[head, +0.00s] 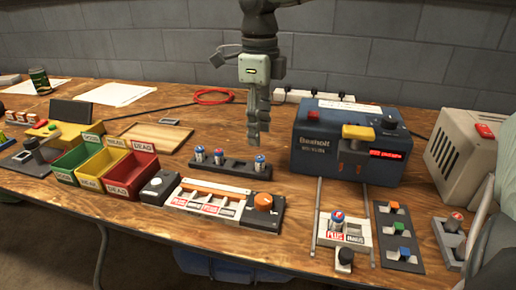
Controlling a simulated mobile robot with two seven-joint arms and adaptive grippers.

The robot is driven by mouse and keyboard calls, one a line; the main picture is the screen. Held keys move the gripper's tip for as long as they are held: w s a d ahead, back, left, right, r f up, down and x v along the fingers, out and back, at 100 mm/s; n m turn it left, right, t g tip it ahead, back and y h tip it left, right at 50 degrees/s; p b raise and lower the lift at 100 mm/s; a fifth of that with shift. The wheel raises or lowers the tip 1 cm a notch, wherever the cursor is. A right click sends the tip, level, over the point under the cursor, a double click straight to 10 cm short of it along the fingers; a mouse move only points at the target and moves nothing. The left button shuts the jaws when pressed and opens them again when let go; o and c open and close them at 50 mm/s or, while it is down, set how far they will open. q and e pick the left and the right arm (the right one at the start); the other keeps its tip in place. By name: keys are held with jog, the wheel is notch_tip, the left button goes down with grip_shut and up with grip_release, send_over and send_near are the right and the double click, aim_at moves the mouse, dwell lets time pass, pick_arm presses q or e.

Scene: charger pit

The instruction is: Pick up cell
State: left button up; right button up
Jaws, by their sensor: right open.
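A dark rack (231,170) stands mid-table with three upright cells: a left cell (199,154), a middle cell (218,157) and a right cell (260,163). Another cell (337,217) stands in the white sliding tray (357,231) before the blue charger. A reddish-topped cell (455,221) sits in a grey holder (442,236) at the right. Which cell the task means cannot be told. My right gripper (258,137) hangs fingers down above and behind the rack's right cell, open and empty, apart from it. My left gripper is out of view.
The blue charger (345,143) with a yellow handle stands right of the gripper. A tester with an orange knob (263,203) lies in front of the rack. Green, yellow and red bins (131,178) are at the left. A red cable coil (212,96) lies behind.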

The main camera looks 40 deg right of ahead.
aim_at(260, 157)
jog(key=shift+w+d, duration=0.2)
jog(key=shift+w, duration=0.1)
jog(key=shift+w+f, duration=0.1)
jog(key=shift+f, duration=0.2)
jog(key=f, duration=0.6)
jog(key=shift+s+d+f+p, duration=0.15)
jog(key=shift+s+p, duration=0.1)
jog(key=shift+p, duration=0.15)
jog(key=shift+f, duration=0.4)
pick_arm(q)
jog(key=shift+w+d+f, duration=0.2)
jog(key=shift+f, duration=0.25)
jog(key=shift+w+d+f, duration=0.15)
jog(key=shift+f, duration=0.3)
pick_arm(e)
grip_shut()
